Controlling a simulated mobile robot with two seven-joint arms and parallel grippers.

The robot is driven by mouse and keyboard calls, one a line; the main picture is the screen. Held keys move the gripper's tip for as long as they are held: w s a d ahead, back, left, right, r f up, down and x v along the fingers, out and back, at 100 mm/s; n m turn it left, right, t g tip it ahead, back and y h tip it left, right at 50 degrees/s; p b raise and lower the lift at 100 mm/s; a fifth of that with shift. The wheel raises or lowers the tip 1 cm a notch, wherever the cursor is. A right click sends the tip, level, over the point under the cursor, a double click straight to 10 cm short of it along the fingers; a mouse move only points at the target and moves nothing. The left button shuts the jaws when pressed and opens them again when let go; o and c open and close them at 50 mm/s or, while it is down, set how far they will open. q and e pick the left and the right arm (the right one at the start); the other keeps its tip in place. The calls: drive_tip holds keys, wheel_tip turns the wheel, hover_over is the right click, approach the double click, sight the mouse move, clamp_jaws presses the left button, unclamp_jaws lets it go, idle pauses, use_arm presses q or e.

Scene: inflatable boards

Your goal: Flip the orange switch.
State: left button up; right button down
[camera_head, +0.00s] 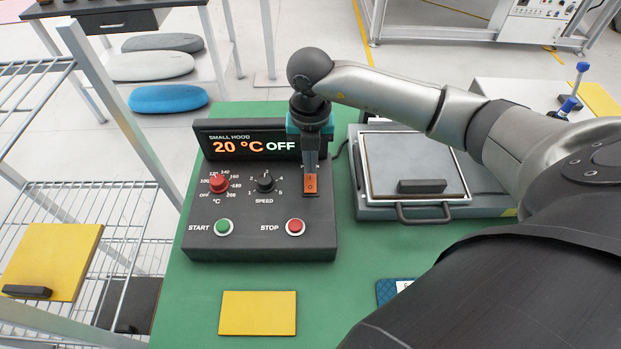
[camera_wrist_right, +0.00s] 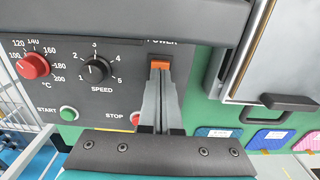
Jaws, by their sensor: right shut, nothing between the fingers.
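The orange switch (camera_head: 310,184) sits at the upper right of the dark control box (camera_head: 265,249), below the display that reads "20 °C OFF". In the right wrist view the orange switch (camera_wrist_right: 160,65) shows just past the fingertips, partly covered by them. My right gripper (camera_head: 310,170) is shut and empty, pointing down at the switch's upper edge. The fingertips (camera_wrist_right: 160,75) look very close to it; I cannot tell whether they touch. My left gripper is not in view.
The box also carries a red knob (camera_head: 218,184), a black speed knob (camera_head: 265,181), a green START button (camera_head: 223,227) and a red STOP button (camera_head: 295,227). A grey press with a handle (camera_head: 424,217) stands to the right. A yellow board (camera_head: 258,313) lies in front.

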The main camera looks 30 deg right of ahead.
sight(311, 177)
drive_tip(key=shift+f+b, duration=0.7)
drive_tip(key=shift+f, duration=0.25)
idle(0.7)
wheel_tip(311, 177, up, 7)
drive_tip(key=p, duration=0.6)
idle(0.3)
idle(0.5)
